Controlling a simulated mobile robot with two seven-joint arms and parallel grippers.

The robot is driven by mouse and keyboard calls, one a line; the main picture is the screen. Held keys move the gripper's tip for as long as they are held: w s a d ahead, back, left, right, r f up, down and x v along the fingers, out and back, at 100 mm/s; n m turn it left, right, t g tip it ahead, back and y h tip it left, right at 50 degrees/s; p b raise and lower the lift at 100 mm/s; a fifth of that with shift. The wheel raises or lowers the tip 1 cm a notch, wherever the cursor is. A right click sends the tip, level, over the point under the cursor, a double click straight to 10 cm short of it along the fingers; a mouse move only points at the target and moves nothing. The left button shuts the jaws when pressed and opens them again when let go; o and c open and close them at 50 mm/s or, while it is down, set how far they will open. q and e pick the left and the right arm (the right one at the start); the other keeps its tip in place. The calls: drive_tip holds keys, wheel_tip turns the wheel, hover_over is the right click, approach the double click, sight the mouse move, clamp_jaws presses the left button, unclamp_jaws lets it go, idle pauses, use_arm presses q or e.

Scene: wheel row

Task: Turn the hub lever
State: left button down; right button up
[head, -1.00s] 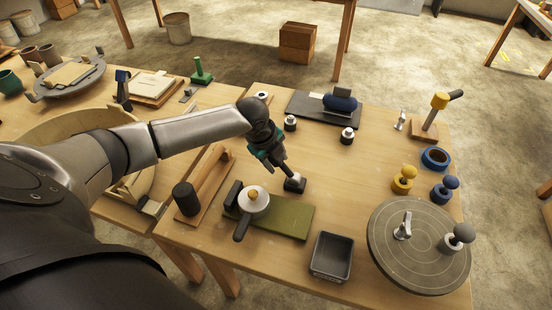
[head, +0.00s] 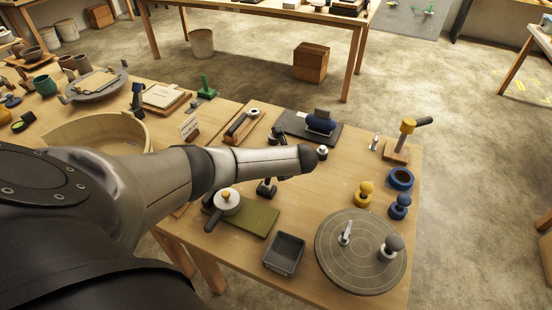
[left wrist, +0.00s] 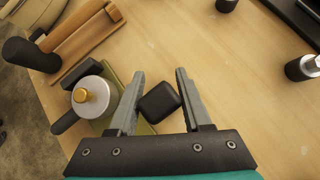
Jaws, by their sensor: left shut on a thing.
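A pale round hub (head: 230,203) with a brass knob on top sits on an olive-green board (head: 258,221). Its dark lever handle (head: 212,221) points toward the lower left. The hub (left wrist: 93,97) and lever (left wrist: 65,122) also show in the left wrist view, left of my gripper. My left gripper (left wrist: 160,73) is shut on a small black block (left wrist: 160,102), its two fingers on either side of it. In the head view the block (head: 267,187) is beside the board's far edge, and my forearm hides most of the gripper. My right gripper is not in view.
A grey tray (head: 284,254) and a round turntable (head: 335,272) stand right of the board. Blue and yellow knobs stand behind the turntable. A wooden bar (left wrist: 85,40) and a dark cylinder (left wrist: 30,53) lie beyond the hub in the wrist view.

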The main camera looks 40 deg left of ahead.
use_arm(q)
drive_tip(key=shift+w+d+f+y, duration=0.1)
drive_tip(key=shift+w+d+y, duration=0.05)
drive_tip(key=shift+d+y, duration=0.35)
drive_tip(key=shift+w+d+y+b, duration=0.1)
drive_tip(key=shift+d+y+b, duration=0.2)
drive_tip(key=shift+y+b, duration=0.15)
drive_tip(key=y+b, duration=0.1)
drive_tip(key=d+m+y+b, duration=0.1)
drive_tip(key=b, duration=0.1)
drive_tip(key=shift+w+d+f+y, duration=0.15)
drive_tip(key=shift+d+f+y, duration=0.15)
drive_tip(key=shift+f+y, duration=0.05)
drive_tip(key=shift+d+g+y+b, duration=0.3)
drive_tip(key=shift+y+b, duration=0.3)
drive_tip(key=shift+b, duration=0.25)
drive_tip(key=shift+d, duration=0.1)
drive_tip(key=shift+c, duration=1.7)
unclamp_jaws()
drive_tip(key=shift+w, duration=0.1)
